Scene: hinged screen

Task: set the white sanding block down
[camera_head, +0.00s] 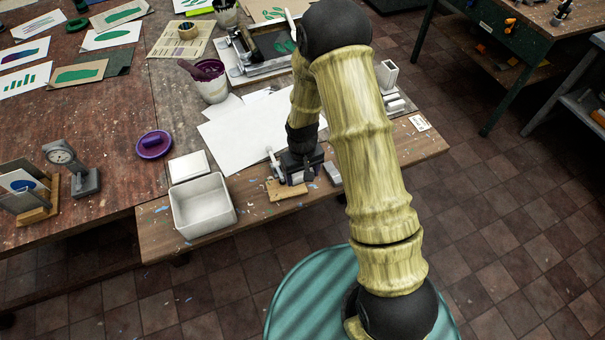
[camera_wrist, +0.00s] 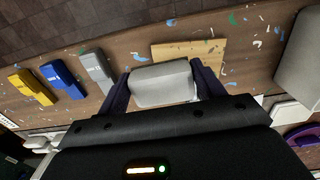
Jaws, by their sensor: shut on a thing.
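My gripper (camera_wrist: 165,85) is shut on the white sanding block (camera_wrist: 162,83), with a dark finger against each end. The block is level across the wrist view. A flat pale wooden board (camera_wrist: 190,50) lies just past the block, partly hidden by it and the right finger. In the head view my gripper (camera_head: 298,172) is low over the front part of the bench, just behind the wooden board (camera_head: 287,191). The held block is hard to make out there. I cannot tell whether its underside touches the bench.
A grey block (camera_wrist: 97,68), a blue block (camera_wrist: 63,79) and a yellow block (camera_wrist: 33,87) lie left of my gripper in the wrist view. A white open box (camera_head: 203,207) stands on the bench to the left in the head view. White paper sheets (camera_head: 235,140) lie behind.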

